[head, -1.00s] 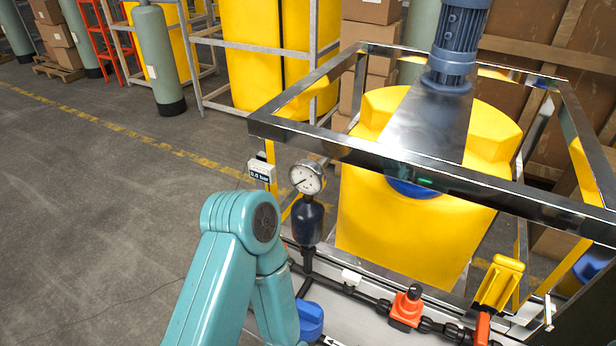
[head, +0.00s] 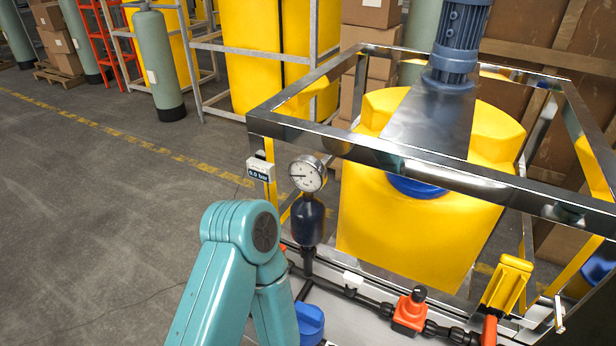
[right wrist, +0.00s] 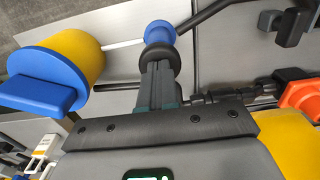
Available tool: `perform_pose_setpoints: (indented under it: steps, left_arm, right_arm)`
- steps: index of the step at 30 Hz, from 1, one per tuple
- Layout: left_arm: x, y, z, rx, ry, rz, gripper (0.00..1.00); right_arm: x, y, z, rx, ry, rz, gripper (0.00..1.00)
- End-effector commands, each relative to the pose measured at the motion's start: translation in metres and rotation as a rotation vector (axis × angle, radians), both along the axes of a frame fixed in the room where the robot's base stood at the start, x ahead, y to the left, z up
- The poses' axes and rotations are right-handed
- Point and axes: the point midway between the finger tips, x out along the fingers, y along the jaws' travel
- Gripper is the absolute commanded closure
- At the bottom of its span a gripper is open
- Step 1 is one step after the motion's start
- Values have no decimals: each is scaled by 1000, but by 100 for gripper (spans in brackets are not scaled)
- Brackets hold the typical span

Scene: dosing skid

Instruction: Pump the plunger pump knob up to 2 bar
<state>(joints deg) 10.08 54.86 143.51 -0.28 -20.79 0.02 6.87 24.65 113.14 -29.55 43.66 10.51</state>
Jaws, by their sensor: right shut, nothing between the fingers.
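The pump lies at the upper left in the right wrist view: a yellow body (right wrist: 92,55) with a blue end, and a white rod (right wrist: 122,43) running to a blue knob (right wrist: 159,32). My right gripper (right wrist: 158,82) is shut and empty, its fingertips at a dark round part just below the knob; I cannot tell whether they touch. A round pressure gauge (head: 308,174) sits on a dark bulb (head: 308,220) in the head view, its needle pointing roughly left. A small bar readout (head: 259,169) stands beside it, its digits too small to read surely. My left gripper is not in view.
A shiny metal frame (head: 360,149) surrounds the yellow tank (head: 400,225) with a blue motor (head: 455,45) above it. Black piping with an orange valve (head: 410,311) and a yellow-handled part (head: 507,284) runs along the front. The floor at left is clear.

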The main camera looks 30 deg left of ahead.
Motion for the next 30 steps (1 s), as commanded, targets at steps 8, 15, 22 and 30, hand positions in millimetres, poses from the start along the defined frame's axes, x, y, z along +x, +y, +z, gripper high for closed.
perform_pose_setpoints:
  steps: [8, 15, 22, 30]
  left_arm:
    - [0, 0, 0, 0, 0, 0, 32]
    - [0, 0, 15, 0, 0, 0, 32]
    - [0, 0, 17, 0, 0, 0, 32]
    - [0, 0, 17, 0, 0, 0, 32]
  right_arm:
    - [0, 0, 0, 0, 0, 0, 100]
    - [0, 0, 24, 0, -1, 1, 100]
    - [0, 0, 28, 0, 1, 0, 100]
    - [0, 0, 28, 0, 0, 0, 100]
